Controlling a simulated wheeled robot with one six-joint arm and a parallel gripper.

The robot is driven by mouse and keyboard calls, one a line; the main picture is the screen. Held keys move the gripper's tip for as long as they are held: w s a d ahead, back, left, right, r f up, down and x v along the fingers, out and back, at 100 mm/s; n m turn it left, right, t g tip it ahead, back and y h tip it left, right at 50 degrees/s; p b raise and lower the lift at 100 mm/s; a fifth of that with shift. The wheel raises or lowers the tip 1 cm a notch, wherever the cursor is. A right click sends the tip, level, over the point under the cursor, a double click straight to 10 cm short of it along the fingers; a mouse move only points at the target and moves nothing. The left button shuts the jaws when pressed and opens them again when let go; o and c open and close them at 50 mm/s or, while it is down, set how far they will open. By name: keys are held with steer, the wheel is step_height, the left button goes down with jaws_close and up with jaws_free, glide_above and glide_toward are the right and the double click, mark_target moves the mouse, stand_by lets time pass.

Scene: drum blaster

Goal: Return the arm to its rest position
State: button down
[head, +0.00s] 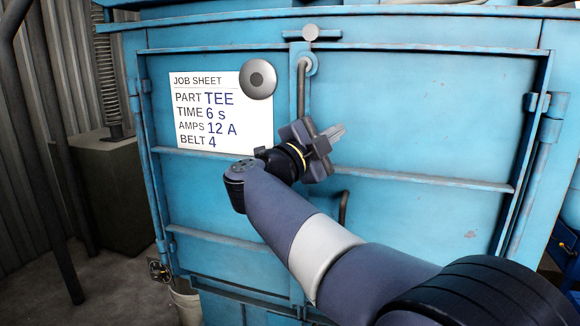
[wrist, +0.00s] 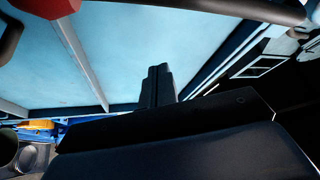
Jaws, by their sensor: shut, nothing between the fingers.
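My gripper (head: 337,132) is in front of the blue cabinet doors (head: 430,130) in the head view, near the middle seam and pointing up and to the right. Its fingers are together with nothing between them. My arm reaches in from the lower right. In the wrist view the closed fingers (wrist: 158,85) stand up before a pale blue panel (wrist: 180,45).
A job sheet (head: 210,115) hangs on the left door, with a round grey disc (head: 258,79) at its upper right corner. A vertical door handle (head: 301,90) is just above my gripper. A dark box (head: 105,190) and a pole (head: 50,200) stand at left.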

steer(key=d+r+n+t, duration=0.1)
steer(key=s+d+r+n+t, duration=0.1)
steer(key=n, duration=0.1)
steer(key=d+r+n, duration=0.1)
steer(key=shift+s+d+r+n+t+p, duration=0.2)
steer(key=shift+d+n+t+p, duration=0.1)
steer(key=shift+d+n+t, duration=0.1)
steer(key=shift+a, duration=0.1)
